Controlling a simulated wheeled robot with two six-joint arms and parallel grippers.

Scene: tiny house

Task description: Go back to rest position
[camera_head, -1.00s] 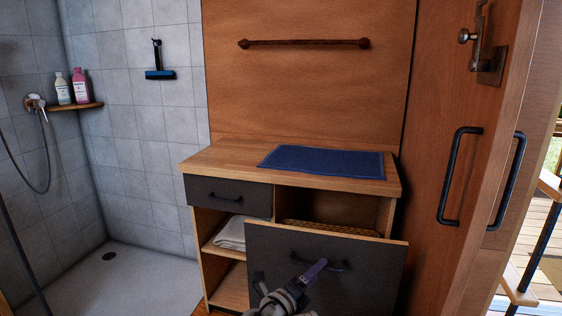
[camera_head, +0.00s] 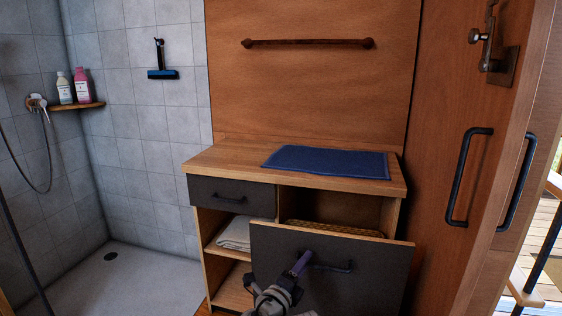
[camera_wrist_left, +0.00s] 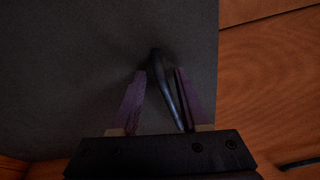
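The large dark drawer front (camera_head: 375,270) of the wooden cabinet stands pulled out, with a wicker basket edge (camera_head: 335,229) showing behind it. Its black handle (camera_head: 335,268) is on the front. My left gripper (camera_head: 303,260) is at the left end of this handle. In the left wrist view, its two purple fingers (camera_wrist_left: 160,85) are apart, with the dark handle (camera_wrist_left: 168,88) between them and nearer the right finger. A gap shows on the left side, so the gripper is open. My right gripper is in neither view.
The cabinet top (camera_head: 225,160) carries a blue mat (camera_head: 325,162). A small drawer (camera_head: 230,193) at upper left is closed. A white towel (camera_head: 235,233) lies on the shelf below. A wooden door with black handles (camera_head: 467,177) stands to the right, a tiled shower to the left.

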